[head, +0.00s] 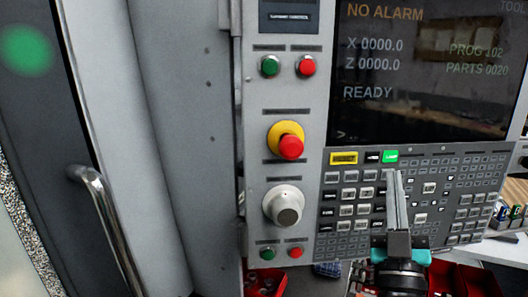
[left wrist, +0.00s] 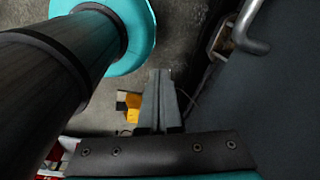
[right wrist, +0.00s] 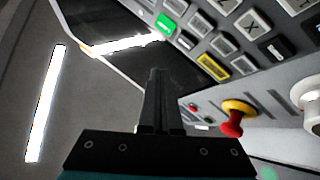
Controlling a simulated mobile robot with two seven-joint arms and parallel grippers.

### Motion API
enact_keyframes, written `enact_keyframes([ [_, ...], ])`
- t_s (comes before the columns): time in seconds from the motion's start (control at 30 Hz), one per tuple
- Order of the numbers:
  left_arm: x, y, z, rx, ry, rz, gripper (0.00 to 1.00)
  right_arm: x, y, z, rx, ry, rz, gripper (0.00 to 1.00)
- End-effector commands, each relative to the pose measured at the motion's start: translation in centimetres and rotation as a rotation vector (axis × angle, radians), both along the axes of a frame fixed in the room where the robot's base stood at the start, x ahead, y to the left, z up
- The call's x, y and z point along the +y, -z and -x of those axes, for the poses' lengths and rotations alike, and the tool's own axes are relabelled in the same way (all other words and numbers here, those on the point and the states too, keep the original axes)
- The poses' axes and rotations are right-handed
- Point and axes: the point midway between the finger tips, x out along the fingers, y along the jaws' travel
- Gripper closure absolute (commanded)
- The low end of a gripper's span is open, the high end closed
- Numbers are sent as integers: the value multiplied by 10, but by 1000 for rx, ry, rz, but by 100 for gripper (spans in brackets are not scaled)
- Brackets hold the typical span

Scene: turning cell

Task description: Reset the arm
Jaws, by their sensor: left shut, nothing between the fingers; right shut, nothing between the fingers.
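My right gripper (head: 395,180) is in front of the control panel's keypad (head: 350,215), its fingers together and empty, pointing up toward the lit green key (head: 390,156). In the right wrist view the right gripper (right wrist: 157,75) shows shut, with the green key (right wrist: 165,26) and yellow key (right wrist: 213,66) beyond its tips. I cannot tell whether it touches a key. My left gripper (left wrist: 158,78) is shut and empty in the left wrist view, low over the floor. It is not in the head view.
The screen (head: 430,75) reads NO ALARM and READY. A red emergency button (head: 290,147) on a yellow collar and a grey knob (head: 284,206) are on the panel. The machine door handle (head: 105,220) is at left. Red bins (head: 465,275) stand below right.

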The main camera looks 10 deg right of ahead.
Motion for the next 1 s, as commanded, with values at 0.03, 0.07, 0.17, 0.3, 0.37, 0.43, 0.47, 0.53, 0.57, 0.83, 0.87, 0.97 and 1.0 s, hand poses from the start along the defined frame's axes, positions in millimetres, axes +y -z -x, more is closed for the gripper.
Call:
enact_keyframes([
  [0.03,0,0,0,0,0,0,100,3,9,-3,45,-20,-6,100],
  [0.07,0,0,0,0,0,0,100,6,16,-6,80,-36,-14,100],
  [0.17,0,0,0,0,0,0,100,18,47,-15,235,-102,-52,100],
  [0.3,0,0,0,0,0,0,100,39,106,-18,502,-192,-122,100],
  [0.37,0,0,0,0,0,0,100,47,132,-14,618,-222,-155,100],
  [0.43,0,0,0,0,0,0,100,57,163,-5,755,-251,-195,100],
  [0.47,0,0,0,0,0,0,100,62,176,0,813,-262,-213,100],
  [0.53,0,0,0,0,0,0,100,71,206,15,951,-280,-253,100],
  [0.57,0,0,0,0,0,0,100,75,219,23,1010,-287,-271,100],
  [0.83,0,0,0,0,0,0,100,100,308,117,1509,-271,-415,100],
  [0.87,0,0,0,0,0,0,100,102,314,128,1555,-265,-427,100],
  [0.97,0,0,0,0,0,0,100,105,331,162,1691,-237,-463,100],
  [1.0,0,0,0,0,0,0,100,107,336,175,1741,-225,-475,100],
])
